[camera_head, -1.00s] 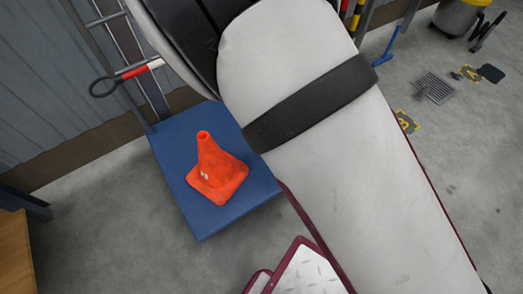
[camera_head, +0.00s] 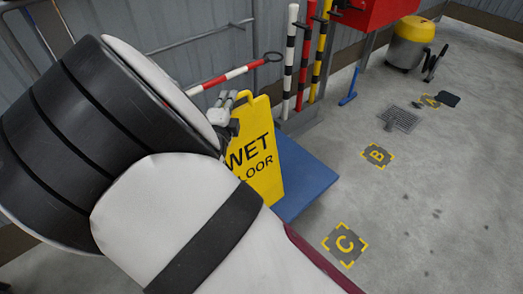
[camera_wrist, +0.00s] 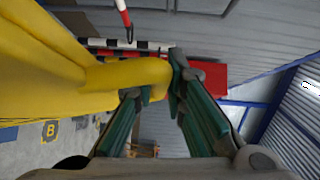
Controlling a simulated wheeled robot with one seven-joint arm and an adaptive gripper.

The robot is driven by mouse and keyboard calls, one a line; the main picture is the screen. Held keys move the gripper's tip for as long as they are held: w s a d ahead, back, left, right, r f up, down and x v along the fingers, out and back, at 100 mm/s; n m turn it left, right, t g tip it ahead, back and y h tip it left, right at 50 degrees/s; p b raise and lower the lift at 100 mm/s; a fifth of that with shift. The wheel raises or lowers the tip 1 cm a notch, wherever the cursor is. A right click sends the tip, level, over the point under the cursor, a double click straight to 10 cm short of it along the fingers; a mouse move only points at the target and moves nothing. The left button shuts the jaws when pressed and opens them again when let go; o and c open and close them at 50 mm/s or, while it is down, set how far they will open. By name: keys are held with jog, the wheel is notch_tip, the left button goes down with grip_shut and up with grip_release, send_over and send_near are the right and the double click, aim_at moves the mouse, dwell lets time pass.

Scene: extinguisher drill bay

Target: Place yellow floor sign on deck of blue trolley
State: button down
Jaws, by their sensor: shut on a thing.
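The yellow floor sign (camera_head: 262,165) reads "WET FLOOR" and stands roughly upright, slightly tilted in the picture. My gripper (camera_head: 229,106) is shut on its top handle. In the wrist view, the yellow handle (camera_wrist: 135,75) lies between the fingertips of my gripper (camera_wrist: 160,78). The blue trolley deck (camera_head: 312,182) shows to the right of and behind the sign. My arm hides the sign's lower left, and the sign and arm hide the rest of the deck. I cannot tell whether the sign's foot touches the deck.
A red-and-white bar (camera_head: 225,76) with a black ring is near the sign's top. Striped posts (camera_head: 305,55) and a red box (camera_head: 375,12) stand behind. Floor markers B (camera_head: 376,155) and C (camera_head: 345,244) lie on open floor at right. A yellow-and-grey vacuum (camera_head: 408,45) stands farther back.

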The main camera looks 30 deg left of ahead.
jog(key=p, duration=0.2)
jog(key=a+p, duration=0.1)
jog(key=shift+s+a+r+p, duration=0.2)
jog(key=shift+s+r+p, duration=0.15)
jog(key=shift+p, duration=0.05)
jog(key=shift+s+a+f+p, duration=0.15)
jog(key=shift+s+a+p, duration=0.2)
jog(key=shift+p, duration=0.65)
jog(key=shift+f, duration=0.15)
jog(key=shift+a+f+b, duration=0.1)
jog(key=shift+f+b, duration=0.9)
jog(key=shift+f, duration=4.1)
jog(key=c, duration=1.6)
grip_release()
jog(key=shift+f, duration=0.1)
jog(key=shift+c, duration=0.2)
jog(key=shift+s, duration=0.15)
